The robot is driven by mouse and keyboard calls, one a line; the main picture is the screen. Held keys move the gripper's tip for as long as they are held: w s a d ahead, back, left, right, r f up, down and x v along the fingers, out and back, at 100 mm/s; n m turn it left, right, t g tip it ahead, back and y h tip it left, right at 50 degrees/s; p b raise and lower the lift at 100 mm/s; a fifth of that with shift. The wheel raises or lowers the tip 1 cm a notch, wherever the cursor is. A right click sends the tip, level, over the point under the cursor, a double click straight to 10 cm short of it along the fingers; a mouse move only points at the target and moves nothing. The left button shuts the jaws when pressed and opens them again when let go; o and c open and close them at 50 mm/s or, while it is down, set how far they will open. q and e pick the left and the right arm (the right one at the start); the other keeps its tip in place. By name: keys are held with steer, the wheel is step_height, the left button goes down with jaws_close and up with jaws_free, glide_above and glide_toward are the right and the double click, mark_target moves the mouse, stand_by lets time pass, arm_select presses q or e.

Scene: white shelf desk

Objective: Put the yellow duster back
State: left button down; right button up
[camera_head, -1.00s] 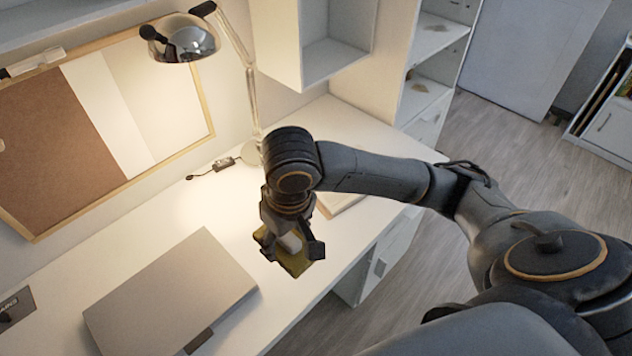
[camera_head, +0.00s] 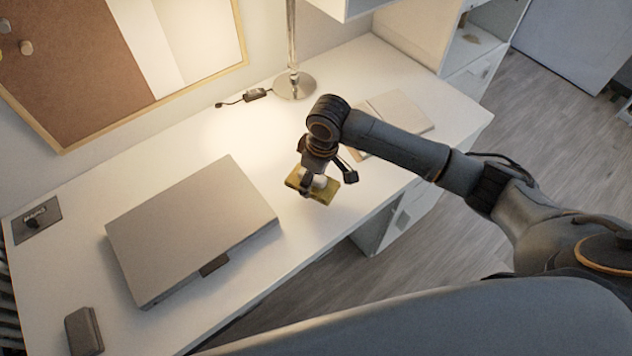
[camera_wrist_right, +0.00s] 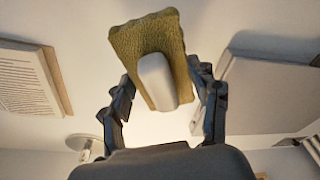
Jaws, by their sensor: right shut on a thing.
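The yellow duster (camera_head: 325,196) is a yellow-green pad with a white handle. My right gripper (camera_head: 326,182) is shut on it and holds it over the desk's front part, to the right of the laptop. The wrist view shows the duster's pad (camera_wrist_right: 132,45) and white handle (camera_wrist_right: 157,80) between the fingers of my right gripper (camera_wrist_right: 163,92). I cannot tell how high the duster is above the desk. My left gripper is in neither view.
The closed grey laptop (camera_head: 190,225) lies left of the duster. A book (camera_head: 400,112) and the lamp base (camera_head: 295,86) are behind. A dark block (camera_head: 84,332) lies at the front left. A corkboard (camera_head: 90,60) hangs on the wall.

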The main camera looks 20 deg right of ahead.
mark_target(316, 184)
steer(key=shift+w+d+f, duration=0.25)
steer(key=shift+w+f, duration=0.1)
steer(key=shift+f, duration=0.15)
steer(key=shift+w+d+f, duration=0.25)
steer(key=shift+w+f, duration=0.1)
steer(key=shift+f, duration=0.1)
steer(key=shift+w+d+f, duration=0.1)
steer(key=shift+f, duration=1.6)
steer(key=o, duration=1)
steer(key=shift+f, duration=0.15)
steer(key=r, duration=0.4)
steer(key=s+r, duration=0.1)
steer(key=r, duration=0.3)
steer(key=d+r, duration=0.1)
steer(key=r, duration=0.3)
steer(key=shift+s+r, duration=0.15)
